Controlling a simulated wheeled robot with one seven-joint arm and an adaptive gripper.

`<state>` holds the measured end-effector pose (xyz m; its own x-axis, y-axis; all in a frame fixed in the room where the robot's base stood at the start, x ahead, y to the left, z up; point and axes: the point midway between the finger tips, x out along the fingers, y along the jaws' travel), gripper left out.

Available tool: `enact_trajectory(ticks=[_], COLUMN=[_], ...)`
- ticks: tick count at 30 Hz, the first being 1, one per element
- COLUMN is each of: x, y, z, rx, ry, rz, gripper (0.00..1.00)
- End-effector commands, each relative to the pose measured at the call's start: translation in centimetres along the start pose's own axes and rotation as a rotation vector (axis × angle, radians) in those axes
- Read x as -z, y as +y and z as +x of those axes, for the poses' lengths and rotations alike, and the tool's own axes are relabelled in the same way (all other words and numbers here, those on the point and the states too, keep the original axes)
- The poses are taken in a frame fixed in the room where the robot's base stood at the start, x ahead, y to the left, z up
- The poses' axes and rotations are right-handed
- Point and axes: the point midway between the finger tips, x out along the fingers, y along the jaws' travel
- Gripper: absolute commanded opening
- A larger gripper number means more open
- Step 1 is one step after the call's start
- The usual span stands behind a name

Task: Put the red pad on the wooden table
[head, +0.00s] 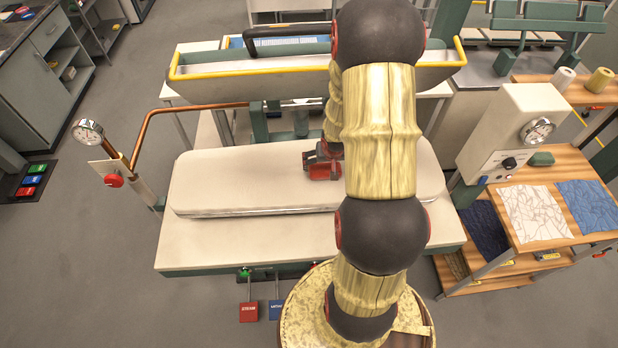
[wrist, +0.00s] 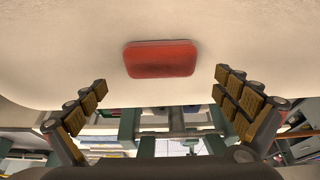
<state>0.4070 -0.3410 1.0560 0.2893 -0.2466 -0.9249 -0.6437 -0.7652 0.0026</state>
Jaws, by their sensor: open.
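The red pad (wrist: 160,58) is a small rounded block on the cream padded board of the press (head: 240,180). In the wrist view my gripper (wrist: 160,80) is open and empty, its two fingers spread to either side of the pad and apart from it. In the head view my arm hides most of the gripper. A red shape shows beside the arm over the board, but I cannot tell whether it is pad or wrist. The wooden table (head: 572,164) stands at the right with a white patterned cloth (head: 533,213) and a blue cloth (head: 588,205) on it.
The raised press head (head: 240,85) with its yellow rail stands behind the board. A copper pipe with a gauge (head: 88,132) is at the left. A control box (head: 513,135) with a gauge stands between the board and the table. Bare wood shows near the table's back.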

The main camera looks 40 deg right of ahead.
Motion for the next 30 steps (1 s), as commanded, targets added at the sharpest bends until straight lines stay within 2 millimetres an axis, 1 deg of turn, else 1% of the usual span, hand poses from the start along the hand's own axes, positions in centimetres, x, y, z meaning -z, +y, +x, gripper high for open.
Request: enact_trajectory(ticks=[11, 15, 18, 22, 29, 30], x=[0.0, 0.1, 0.1, 0.1, 0.2, 0.2], y=[0.1, 0.0, 0.0, 0.0, 0.0, 0.0], z=[3.8, 5.9, 7.1, 7.8, 7.8, 7.8], rx=[0.002, 0.002, 0.002, 0.002, 0.002, 0.002], ry=[0.004, 0.003, 0.003, 0.003, 0.004, 0.003], rz=[0.002, 0.000, 0.000, 0.001, 0.001, 0.001], gripper=[1.00, 1.00, 1.00, 1.00, 1.00, 0.98])
